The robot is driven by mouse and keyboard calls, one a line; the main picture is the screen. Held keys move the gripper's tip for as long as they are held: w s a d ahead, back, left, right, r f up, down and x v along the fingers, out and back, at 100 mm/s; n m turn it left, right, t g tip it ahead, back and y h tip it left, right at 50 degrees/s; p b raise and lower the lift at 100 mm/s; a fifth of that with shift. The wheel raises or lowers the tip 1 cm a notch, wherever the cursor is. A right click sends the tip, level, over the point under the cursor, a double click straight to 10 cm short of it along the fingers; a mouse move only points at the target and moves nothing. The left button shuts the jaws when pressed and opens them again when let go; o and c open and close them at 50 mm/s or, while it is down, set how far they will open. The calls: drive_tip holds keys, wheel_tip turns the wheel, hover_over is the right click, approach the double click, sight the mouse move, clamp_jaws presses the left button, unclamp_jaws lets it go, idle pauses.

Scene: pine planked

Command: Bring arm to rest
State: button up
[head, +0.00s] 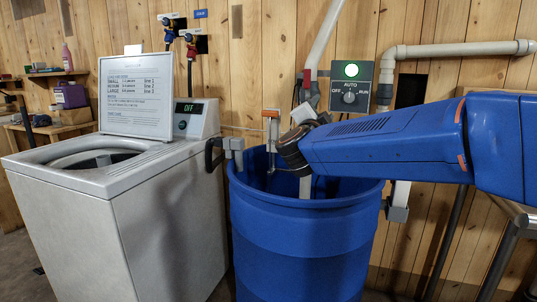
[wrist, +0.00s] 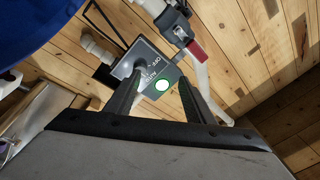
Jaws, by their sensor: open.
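My arm (head: 390,140) reaches in from the right above the blue barrel, its dark wrist (head: 292,148) over the rim. My gripper (wrist: 163,78) is open and empty; its two dark fingers point toward the wall switch box (wrist: 150,68). In the head view the gripper is mostly hidden behind the wrist. I cannot tell the exact gap between fingers and box, but no contact shows.
The open blue barrel (head: 300,235) stands below my wrist. A white washer (head: 120,220) with raised lid and OFF display stands to its left. White pipes (head: 465,48) and a red-handled valve (wrist: 195,50) are close to the switch box. A metal-legged table (head: 510,240) stands at right.

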drive_tip(key=s+f+n+g+y, duration=0.1)
drive_tip(key=s+f+n+y, duration=0.2)
drive_tip(key=s+f+n, duration=0.1)
drive_tip(key=s+f+n+g+y, duration=0.2)
drive_tip(key=s+f+n+y, duration=0.2)
drive_tip(key=s, duration=0.1)
drive_tip(key=s+f+n+g+y, duration=0.1)
drive_tip(key=s+f+n+y, duration=0.3)
drive_tip(key=s+f+n, duration=0.1)
drive_tip(key=shift+a+f+g, duration=0.1)
drive_tip(key=shift+a+g, duration=0.1)
drive_tip(key=shift+g, duration=0.1)
drive_tip(key=s+d+f+n+g+h, duration=0.1)
drive_tip(key=s+d+f+g, duration=0.3)
drive_tip(key=s+f, duration=0.7)
drive_tip(key=s+d+f+n+g+h, duration=0.1)
drive_tip(key=s+d+f+g, duration=0.4)
drive_tip(key=s+f, duration=0.5)
drive_tip(key=s+d+h, duration=0.1)
drive_tip(key=s, duration=0.4)
drive_tip(key=shift+s+d+f+n, duration=0.2)
drive_tip(key=shift+s+f+n, duration=0.05)
drive_tip(key=shift+f+n, duration=0.1)
